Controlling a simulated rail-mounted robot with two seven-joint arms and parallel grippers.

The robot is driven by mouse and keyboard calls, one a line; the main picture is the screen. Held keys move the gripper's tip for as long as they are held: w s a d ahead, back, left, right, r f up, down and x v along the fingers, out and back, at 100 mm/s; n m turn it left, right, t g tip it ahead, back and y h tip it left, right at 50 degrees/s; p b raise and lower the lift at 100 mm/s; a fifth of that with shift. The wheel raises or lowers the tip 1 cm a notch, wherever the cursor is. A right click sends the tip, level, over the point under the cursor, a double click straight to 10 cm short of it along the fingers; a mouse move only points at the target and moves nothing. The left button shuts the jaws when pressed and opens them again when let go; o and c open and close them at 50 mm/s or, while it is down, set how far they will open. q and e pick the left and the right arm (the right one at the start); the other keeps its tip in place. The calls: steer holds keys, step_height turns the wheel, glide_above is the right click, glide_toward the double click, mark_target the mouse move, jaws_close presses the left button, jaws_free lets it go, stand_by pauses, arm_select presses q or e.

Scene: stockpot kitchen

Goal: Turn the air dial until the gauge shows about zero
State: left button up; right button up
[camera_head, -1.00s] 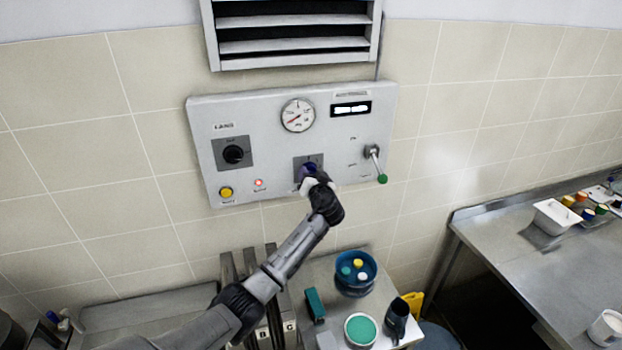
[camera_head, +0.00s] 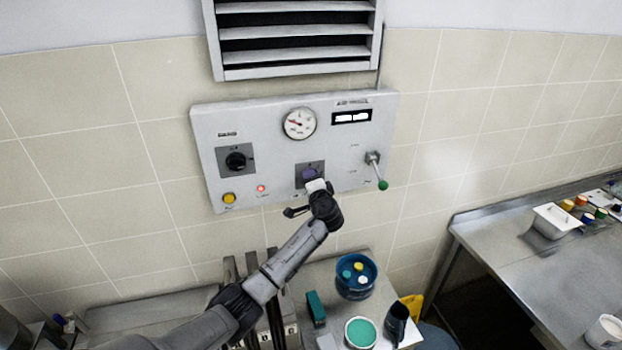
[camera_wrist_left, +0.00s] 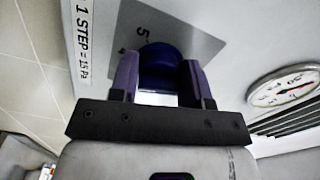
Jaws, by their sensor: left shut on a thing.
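The blue air dial (camera_wrist_left: 160,68) sits on a grey square plate at the lower middle of the wall panel. It also shows in the head view (camera_head: 309,174). My left gripper (camera_head: 314,184) is on this dial. In the left wrist view its two purple fingers (camera_wrist_left: 160,80) stand on either side of the dial, shut on it. The round gauge (camera_head: 299,123) is above the dial, and its red needle points roughly left. Its scale is too small to read. The gauge shows partly at the right of the wrist view (camera_wrist_left: 286,88). My right gripper is out of view.
The grey panel (camera_head: 215,130) also carries a black knob (camera_head: 236,161), yellow button (camera_head: 229,198), lit red lamp (camera_head: 261,188) and green-tipped lever (camera_head: 378,172). A label (camera_wrist_left: 82,38) reads "1 STEP = 15 Pa". Below stand a blue pot (camera_head: 355,284) and dark jug (camera_head: 397,322).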

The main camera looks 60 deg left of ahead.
arm_select(q)
steer(key=shift+r+m+p, duration=0.1)
steer(key=shift+m+p, duration=0.45)
steer(key=shift+m, duration=0.55)
steer(key=o, duration=0.9)
steer(key=shift+b+v, duration=1.95)
steer(key=shift+v, duration=4.95)
